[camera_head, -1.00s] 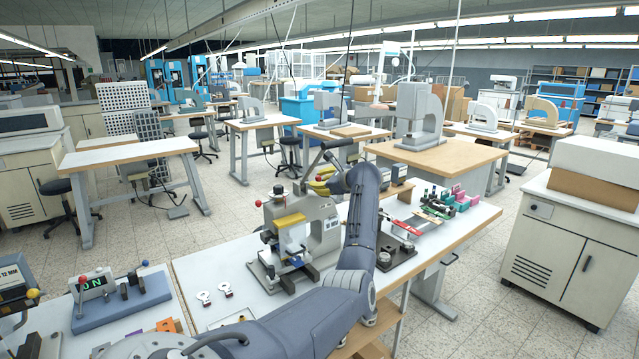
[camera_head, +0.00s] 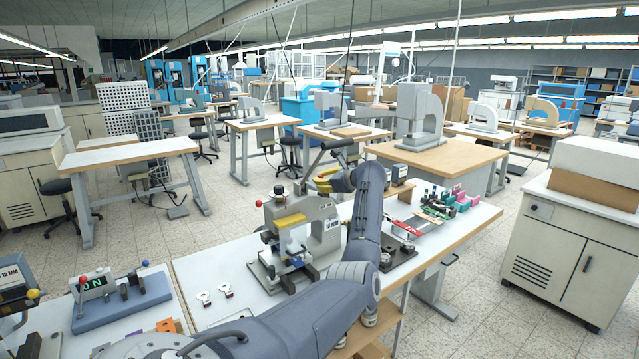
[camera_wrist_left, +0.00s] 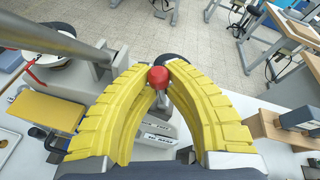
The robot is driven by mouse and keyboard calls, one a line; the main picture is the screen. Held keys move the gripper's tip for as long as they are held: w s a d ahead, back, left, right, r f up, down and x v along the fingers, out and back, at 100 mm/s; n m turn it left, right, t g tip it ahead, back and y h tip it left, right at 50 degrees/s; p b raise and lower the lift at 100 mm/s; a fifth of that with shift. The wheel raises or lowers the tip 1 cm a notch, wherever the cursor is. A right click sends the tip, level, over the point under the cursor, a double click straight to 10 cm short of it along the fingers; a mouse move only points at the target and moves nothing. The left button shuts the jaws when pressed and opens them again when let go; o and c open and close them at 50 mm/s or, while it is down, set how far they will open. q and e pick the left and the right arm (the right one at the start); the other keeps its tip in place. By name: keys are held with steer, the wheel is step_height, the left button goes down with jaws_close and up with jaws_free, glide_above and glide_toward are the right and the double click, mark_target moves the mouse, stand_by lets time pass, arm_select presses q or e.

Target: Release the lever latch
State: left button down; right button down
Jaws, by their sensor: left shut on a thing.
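The foil stamping press (camera_head: 318,222) is a grey machine on the white bench, with a yellow plate (camera_head: 289,220) and a long dark handle (camera_head: 336,146). My left gripper (camera_head: 324,183) is at the upper right of the press. In the left wrist view its yellow fingers (camera_wrist_left: 162,72) come together at their tips around a red ball knob (camera_wrist_left: 158,77). The knob tops a short grey lever (camera_wrist_left: 163,100) beside the press body. In the head view my arm and fingers hide this knob and lever. My right gripper is not in view.
Two small white tags (camera_head: 225,290) lie left of the press. A blue-grey fixture (camera_head: 122,303) stands farther left. Right of my arm are a black base with clamps (camera_head: 398,256) and several coloured blocks (camera_head: 460,197). The bench between press and fixture is mostly clear.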

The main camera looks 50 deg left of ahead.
arm_select(q)
steer(key=shift+w+d+m+g, duration=0.15)
steer(key=shift+w+m+g, duration=0.45)
steer(key=shift+m, duration=0.4)
steer(key=shift+w+m+g, duration=0.4)
steer(key=shift+m, duration=0.3)
steer(key=shift+d+f+y, duration=0.1)
steer(key=shift+y, duration=0.2)
steer(key=c, duration=1.7)
jaws_free()
steer(key=shift+w+d, duration=0.1)
steer(key=shift+w, duration=0.05)
steer(key=v, duration=1.1)
steer(key=shift+d, duration=0.35)
